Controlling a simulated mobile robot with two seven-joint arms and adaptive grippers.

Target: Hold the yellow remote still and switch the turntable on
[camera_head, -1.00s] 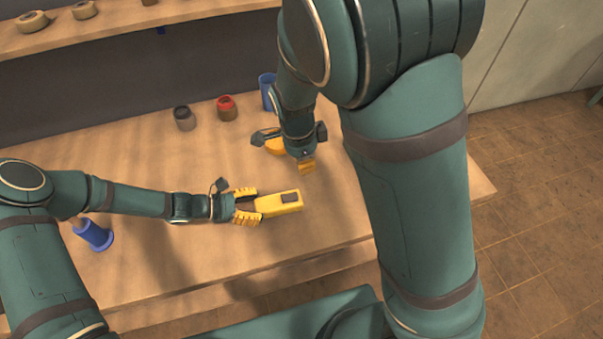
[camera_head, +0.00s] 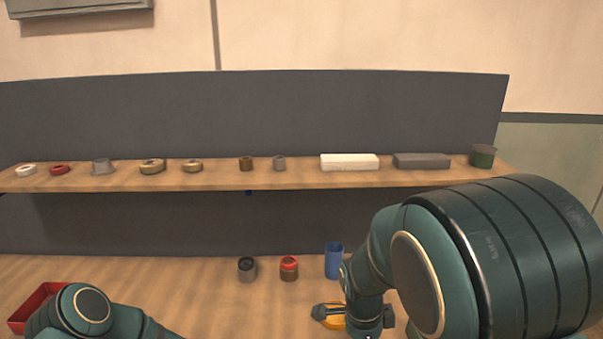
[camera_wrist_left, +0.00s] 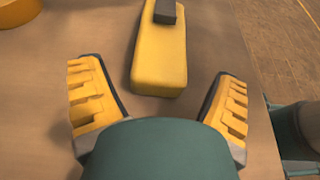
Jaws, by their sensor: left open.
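The yellow remote (camera_wrist_left: 160,60) lies on the table in the left wrist view, with a dark raised block (camera_wrist_left: 165,14) on top. Its far end is cut off by the frame. My left gripper (camera_wrist_left: 158,76) is open around the near end of the remote, with a gap on both sides. The head view does not show the remote or the left gripper now. I cannot identify a turntable in these frames.
A rounded yellow thing (camera_head: 331,318) is beside the right gripper. A blue cup (camera_head: 333,261), a red-topped jar (camera_head: 289,268) and a grey jar (camera_head: 247,269) stand behind. A red tray (camera_head: 36,303) is at left. A shelf (camera_head: 215,182) holds several small items.

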